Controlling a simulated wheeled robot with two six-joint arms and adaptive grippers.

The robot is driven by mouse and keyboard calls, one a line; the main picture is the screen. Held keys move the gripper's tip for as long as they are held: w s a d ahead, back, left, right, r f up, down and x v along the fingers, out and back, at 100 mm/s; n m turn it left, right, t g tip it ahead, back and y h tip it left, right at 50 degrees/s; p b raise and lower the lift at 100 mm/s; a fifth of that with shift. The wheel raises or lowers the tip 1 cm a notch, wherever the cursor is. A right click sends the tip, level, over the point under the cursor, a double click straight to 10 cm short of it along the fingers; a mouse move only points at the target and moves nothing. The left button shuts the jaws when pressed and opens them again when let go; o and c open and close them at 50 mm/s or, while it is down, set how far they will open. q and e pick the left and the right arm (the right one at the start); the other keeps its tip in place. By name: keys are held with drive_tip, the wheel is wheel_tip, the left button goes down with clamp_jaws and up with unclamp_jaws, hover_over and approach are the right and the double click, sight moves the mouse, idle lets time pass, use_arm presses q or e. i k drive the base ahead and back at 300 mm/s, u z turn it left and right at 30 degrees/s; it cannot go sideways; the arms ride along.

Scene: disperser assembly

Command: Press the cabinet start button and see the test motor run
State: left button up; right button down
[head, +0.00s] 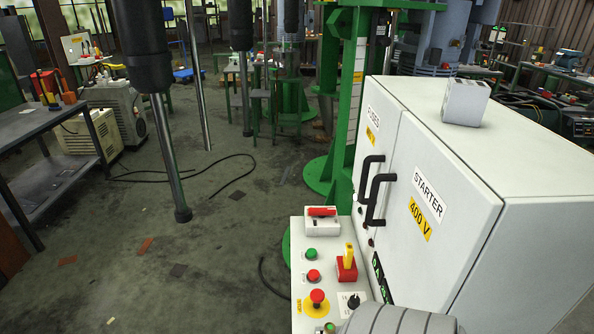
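The white cabinet (480,190) stands at the right, with its doors marked FUSES and STARTER 400 V shut. A white control panel (298,290) sticks out below the doors. It carries a green button (311,254), a red button (313,275) and a red mushroom button on yellow (317,297). A lit-looking green button (330,327) sits at the bottom edge. I cannot read which one is start. A grey ribbed rounded body (395,320) covers the panel's lower right; I cannot tell whether it is the motor. Neither gripper is visible.
The panel also has a red-handled switch (322,212), a yellow-and-red switch (347,262) and a black knob (353,301). A black-sleeved rod (170,150) hangs at left centre. Black cable (180,178) lies on the floor. A metal bench (45,130) stands left.

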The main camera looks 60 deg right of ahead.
sight(311, 254)
drive_tip(key=z, duration=0.6)
drive_tip(key=i, duration=0.85)
drive_tip(key=z, duration=0.75)
